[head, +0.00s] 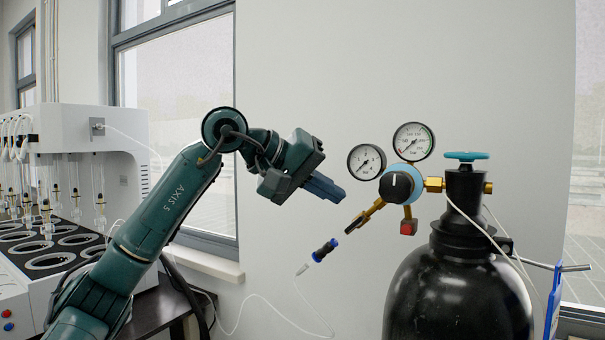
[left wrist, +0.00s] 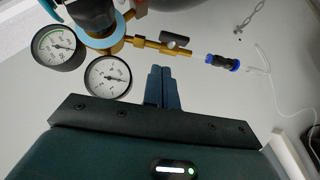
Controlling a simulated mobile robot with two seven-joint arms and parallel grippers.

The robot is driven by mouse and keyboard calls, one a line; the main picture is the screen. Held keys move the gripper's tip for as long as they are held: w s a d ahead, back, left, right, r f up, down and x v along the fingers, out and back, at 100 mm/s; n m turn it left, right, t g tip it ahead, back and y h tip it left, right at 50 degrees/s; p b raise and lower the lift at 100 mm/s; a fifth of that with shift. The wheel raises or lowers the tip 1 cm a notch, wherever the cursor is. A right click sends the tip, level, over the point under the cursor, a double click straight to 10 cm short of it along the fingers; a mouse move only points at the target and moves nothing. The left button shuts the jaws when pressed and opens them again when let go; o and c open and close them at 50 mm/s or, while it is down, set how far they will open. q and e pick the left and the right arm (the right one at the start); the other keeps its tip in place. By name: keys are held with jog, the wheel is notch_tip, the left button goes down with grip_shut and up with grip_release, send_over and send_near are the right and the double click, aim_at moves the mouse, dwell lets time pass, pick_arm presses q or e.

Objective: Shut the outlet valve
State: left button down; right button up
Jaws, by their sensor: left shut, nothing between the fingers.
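A brass regulator with a light-blue body (head: 417,183) and a black knob (head: 397,186) is mounted on a black gas cylinder (head: 455,285). Its brass outlet pipe (head: 372,208) slopes down left to a small dark handle (head: 356,222), which seems to be the outlet valve. In the left wrist view this dark handle (left wrist: 175,41) lies beside the brass pipe (left wrist: 148,44). My left gripper (head: 333,193) is shut and empty, up and left of the handle and apart from it. Its closed fingers show in the left wrist view (left wrist: 160,75). My right gripper is not in view.
Two round gauges (head: 366,162) (head: 413,142) sit by the regulator. A blue-and-black connector (head: 325,250) with a thin white tube is below the outlet. A teal handwheel (head: 467,156) tops the cylinder. A white distiller (head: 95,150) stands left.

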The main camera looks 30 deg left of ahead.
aim_at(356, 223)
pick_arm(q)
jog(key=shift+d+f, duration=1.15)
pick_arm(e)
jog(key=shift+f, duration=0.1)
pick_arm(q)
jog(key=shift+d+r+y+p, duration=0.15)
jog(key=shift+y+p, duration=0.15)
jog(key=shift+p, duration=0.25)
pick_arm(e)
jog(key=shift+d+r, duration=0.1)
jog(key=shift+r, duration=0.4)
pick_arm(q)
jog(key=shift+m+y+p, duration=0.3)
jog(key=shift+m+p, duration=0.1)
jog(key=shift+p, duration=0.1)
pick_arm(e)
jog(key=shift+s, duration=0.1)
